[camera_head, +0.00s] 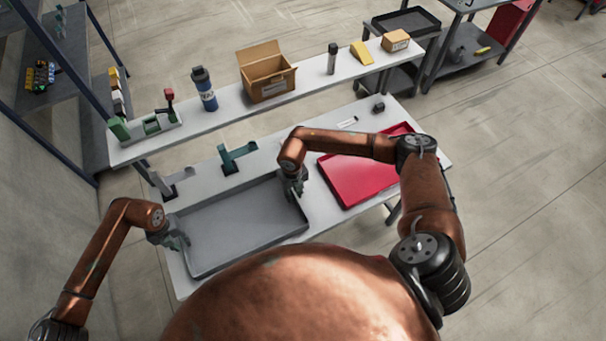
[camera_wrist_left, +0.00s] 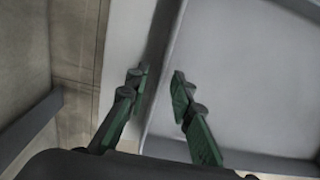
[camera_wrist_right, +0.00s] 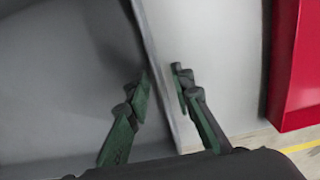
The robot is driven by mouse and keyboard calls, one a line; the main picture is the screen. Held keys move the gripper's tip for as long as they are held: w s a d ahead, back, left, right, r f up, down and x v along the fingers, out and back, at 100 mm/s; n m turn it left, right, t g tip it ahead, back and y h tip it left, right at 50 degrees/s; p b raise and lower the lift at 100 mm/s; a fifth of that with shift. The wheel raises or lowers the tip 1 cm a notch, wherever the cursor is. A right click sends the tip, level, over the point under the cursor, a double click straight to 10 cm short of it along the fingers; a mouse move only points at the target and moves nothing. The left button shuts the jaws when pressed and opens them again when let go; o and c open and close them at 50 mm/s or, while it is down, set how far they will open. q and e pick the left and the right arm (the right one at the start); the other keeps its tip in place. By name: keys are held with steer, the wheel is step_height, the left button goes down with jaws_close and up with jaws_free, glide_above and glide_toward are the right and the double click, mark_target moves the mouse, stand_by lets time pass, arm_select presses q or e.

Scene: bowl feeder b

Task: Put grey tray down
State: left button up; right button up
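The grey tray (camera_head: 243,228) is empty and appears to lie flat on the near left part of the white table (camera_head: 328,209). My left gripper (camera_head: 179,241) is at the tray's left wall. In the left wrist view its fingers (camera_wrist_left: 162,80) are apart, with the tray's rim between them. My right gripper (camera_head: 294,189) is at the tray's right wall. In the right wrist view its fingers (camera_wrist_right: 161,78) are also apart, one on each side of the rim. Both grippers look open, with gaps beside the rim.
A red tray (camera_head: 358,175) lies right of the grey tray. A teal-grey stand (camera_head: 237,158) is behind it. A raised shelf (camera_head: 225,112) at the back holds a blue bottle (camera_head: 204,90), an open cardboard box (camera_head: 267,75) and other items. A white strip of table separates the trays.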

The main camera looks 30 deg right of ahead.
steer(key=shift+r, duration=0.25)
arm_select(q)
step_height(320, 180, up, 11)
arm_select(e)
step_height(320, 180, up, 12)
steer(key=shift+f, duration=0.2)
arm_select(q)
steer(key=shift+r, duration=0.15)
stand_by(0.5)
